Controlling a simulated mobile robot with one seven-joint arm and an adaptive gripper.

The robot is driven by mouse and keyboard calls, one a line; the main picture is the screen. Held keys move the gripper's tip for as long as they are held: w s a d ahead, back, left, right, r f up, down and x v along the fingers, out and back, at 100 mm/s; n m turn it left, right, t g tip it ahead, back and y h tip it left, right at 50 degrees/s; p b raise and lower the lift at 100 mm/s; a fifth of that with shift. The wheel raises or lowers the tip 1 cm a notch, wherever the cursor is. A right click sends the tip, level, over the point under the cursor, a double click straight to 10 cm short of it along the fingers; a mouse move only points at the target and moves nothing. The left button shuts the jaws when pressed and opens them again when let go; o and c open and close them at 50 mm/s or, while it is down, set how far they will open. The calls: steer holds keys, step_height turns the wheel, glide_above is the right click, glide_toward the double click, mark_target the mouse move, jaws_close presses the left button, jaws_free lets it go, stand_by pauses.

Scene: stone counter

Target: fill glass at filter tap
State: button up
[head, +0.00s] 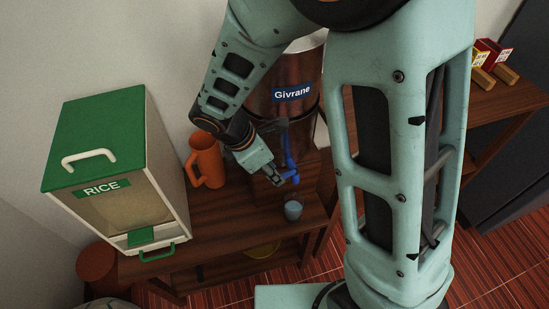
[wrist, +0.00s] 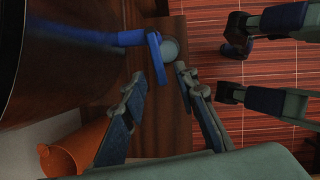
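The filter is a copper-coloured cylinder (head: 285,112) labelled "Givrane", standing on a dark wooden stand. Its blue tap (head: 290,163) is on the front and also shows in the wrist view (wrist: 155,48). A small bluish glass (head: 293,211) stands upright on the wood below the tap. In the wrist view the glass (wrist: 171,50) shows partly behind the tap's blue end. I cannot tell whether it holds water. My gripper (head: 286,182) is close to the tap, above the glass.
An orange jug (head: 206,160) stands left of the filter. A white rice dispenser (head: 115,165) with a green lid is further left. Red boxes (head: 490,58) sit on the wood at the right. A yellow item (head: 262,250) is on a lower shelf.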

steer(key=shift+x, duration=1.1)
jaws_close()
